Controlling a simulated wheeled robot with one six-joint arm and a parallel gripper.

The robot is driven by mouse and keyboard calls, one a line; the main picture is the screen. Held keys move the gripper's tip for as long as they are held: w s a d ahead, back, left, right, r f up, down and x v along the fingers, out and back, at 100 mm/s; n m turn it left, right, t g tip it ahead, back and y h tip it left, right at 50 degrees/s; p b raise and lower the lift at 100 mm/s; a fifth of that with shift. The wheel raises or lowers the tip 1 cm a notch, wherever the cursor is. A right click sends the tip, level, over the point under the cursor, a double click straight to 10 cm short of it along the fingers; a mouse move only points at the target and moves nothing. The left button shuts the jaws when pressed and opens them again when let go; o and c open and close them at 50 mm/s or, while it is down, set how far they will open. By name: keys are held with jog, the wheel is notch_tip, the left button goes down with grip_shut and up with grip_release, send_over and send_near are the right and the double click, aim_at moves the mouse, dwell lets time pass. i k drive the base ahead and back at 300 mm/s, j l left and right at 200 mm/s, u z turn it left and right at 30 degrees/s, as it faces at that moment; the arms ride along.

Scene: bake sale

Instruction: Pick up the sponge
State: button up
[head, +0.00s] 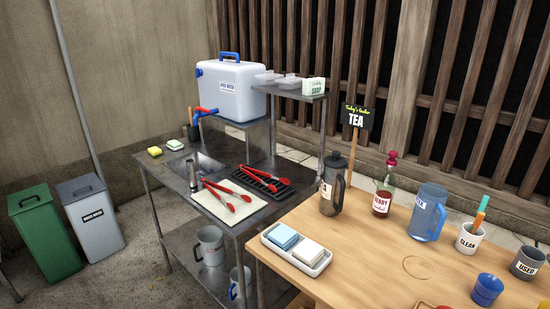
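A yellow block that looks like a sponge (154,151) lies flat on the back left corner of the metal sink table (180,167). A second, green and pale yellow block (174,145) lies just to its right, close to the sink basin (203,162). On the wooden table, a white tray (268,246) holds a light blue block (283,236) and a cream block (308,252); I cannot tell whether these are sponges. My gripper is not in view.
A white water container (231,90) with a red and blue tap stands over the sink. Red tongs (226,197) lie on a cloth, others on a black rack. A dark press pot (332,187), bottle (384,190) and blue jug (428,212) stand on the wooden table. Bins (90,215) stand left.

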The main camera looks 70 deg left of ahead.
aim_at(154, 152)
jog(key=u, duration=3.35)
